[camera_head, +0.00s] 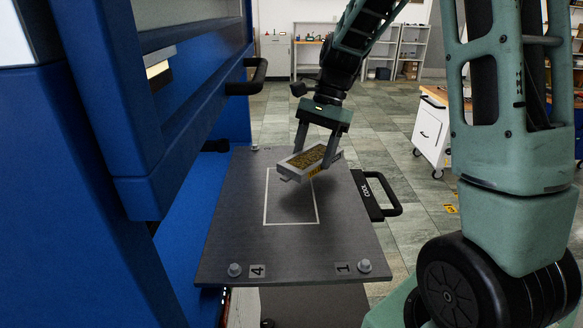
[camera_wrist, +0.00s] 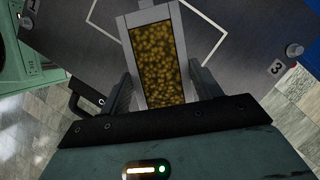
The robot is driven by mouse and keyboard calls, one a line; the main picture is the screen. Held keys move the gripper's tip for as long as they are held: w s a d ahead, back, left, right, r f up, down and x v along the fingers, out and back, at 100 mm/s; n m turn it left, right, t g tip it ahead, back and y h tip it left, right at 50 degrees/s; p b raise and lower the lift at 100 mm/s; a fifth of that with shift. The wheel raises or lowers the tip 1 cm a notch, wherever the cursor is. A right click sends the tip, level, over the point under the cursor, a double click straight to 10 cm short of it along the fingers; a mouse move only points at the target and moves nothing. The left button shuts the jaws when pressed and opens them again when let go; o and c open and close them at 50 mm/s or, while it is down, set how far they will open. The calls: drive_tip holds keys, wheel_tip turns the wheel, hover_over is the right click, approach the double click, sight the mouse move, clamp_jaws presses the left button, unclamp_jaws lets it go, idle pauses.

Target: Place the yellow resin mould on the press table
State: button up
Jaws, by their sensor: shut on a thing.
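The yellow resin mould (camera_head: 306,158) is a grey open frame filled with a bumpy yellow-brown mass. My gripper (camera_head: 315,155) is shut on it, with a finger on either side. The mould is held tilted above the far part of the press table (camera_head: 240,240), a dark grey plate with a white outlined rectangle. A shadow lies on the plate below the mould. In the wrist view the mould (camera_wrist: 160,60) sits between the fingers (camera_wrist: 165,95), over the plate (camera_wrist: 250,75) and part of the white outline.
The blue press body (camera_head: 90,160) rises on the left, with a black handle (camera_head: 248,78). A black handle (camera_head: 385,198) juts from the plate's right edge. Bolts (camera_head: 234,270) stand at the plate's corners. A white cart (camera_head: 432,130) stands on the tiled floor to the right.

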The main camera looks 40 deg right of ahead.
sight(295, 165)
drive_tip(key=a+p, duration=0.1)
drive_tip(key=a, duration=0.2)
drive_tip(key=s+a+p, duration=0.1)
drive_tip(key=a, duration=0.2)
drive_tip(key=shift+s+a, duration=0.15)
drive_tip(key=shift+a, duration=0.25)
drive_tip(key=shift+f+p, duration=0.65)
drive_tip(key=shift+f, duration=1.1)
drive_tip(key=shift+f, duration=0.1)
drive_tip(key=o, duration=1.4)
drive_tip(key=b+v, duration=0.2)
drive_tip(key=v, duration=1)
